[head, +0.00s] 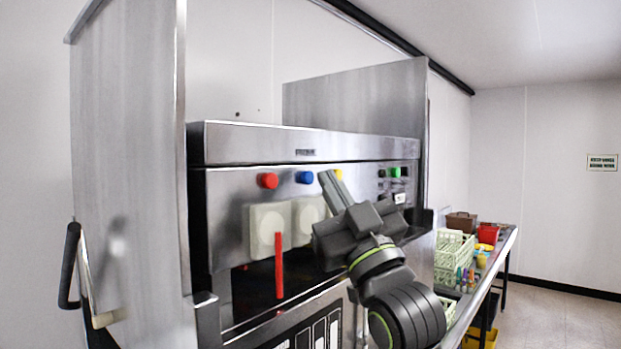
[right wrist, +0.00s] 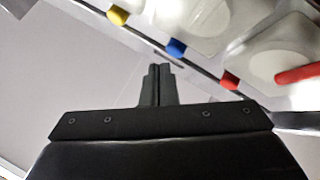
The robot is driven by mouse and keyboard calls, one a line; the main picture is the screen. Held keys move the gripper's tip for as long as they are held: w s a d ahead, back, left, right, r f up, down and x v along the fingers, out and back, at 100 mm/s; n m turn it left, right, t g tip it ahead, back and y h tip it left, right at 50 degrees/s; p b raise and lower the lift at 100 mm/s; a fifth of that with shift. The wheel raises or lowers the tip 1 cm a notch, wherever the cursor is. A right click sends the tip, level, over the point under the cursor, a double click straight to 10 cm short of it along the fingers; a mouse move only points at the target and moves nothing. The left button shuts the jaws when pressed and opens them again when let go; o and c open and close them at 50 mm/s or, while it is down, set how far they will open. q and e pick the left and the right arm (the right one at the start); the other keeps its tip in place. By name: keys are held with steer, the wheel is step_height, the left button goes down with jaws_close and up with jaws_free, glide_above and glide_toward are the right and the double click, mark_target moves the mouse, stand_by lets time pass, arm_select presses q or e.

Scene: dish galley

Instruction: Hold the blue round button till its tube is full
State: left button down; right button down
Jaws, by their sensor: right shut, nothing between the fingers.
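The blue round button (head: 304,177) is on the steel machine's front, between the red button (head: 268,180) and the yellow button (head: 338,174). My right gripper (head: 328,178) is shut and empty, its fingertips just right of the blue button and partly over the yellow one. In the right wrist view the shut fingertips (right wrist: 158,70) point toward the blue button (right wrist: 176,46), with a gap in the picture; I see no clear contact. An upright red bar (head: 279,265) stands below the red button. No blue tube shows; my right arm hides part of that area. My left gripper is out of view.
Pale square panels with round discs (head: 267,228) sit below the buttons. A green button (head: 394,172) and dark switches are at the right. A side table with green crates (head: 453,250) and a red container (head: 488,233) stands further right.

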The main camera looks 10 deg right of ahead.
steer(key=shift+w+a, duration=0.1)
steer(key=shift+w+a, duration=0.2)
steer(key=shift+w, duration=0.05)
steer(key=shift+w+a, duration=0.25)
steer(key=shift+w, duration=0.1)
stand_by(0.8)
stand_by(2.2)
steer(key=shift+s+d, duration=0.55)
steer(key=shift+s, duration=0.15)
steer(key=s+d+p, duration=0.1)
steer(key=s, duration=0.1)
steer(key=s+d+p, duration=0.1)
steer(key=s+d, duration=0.1)
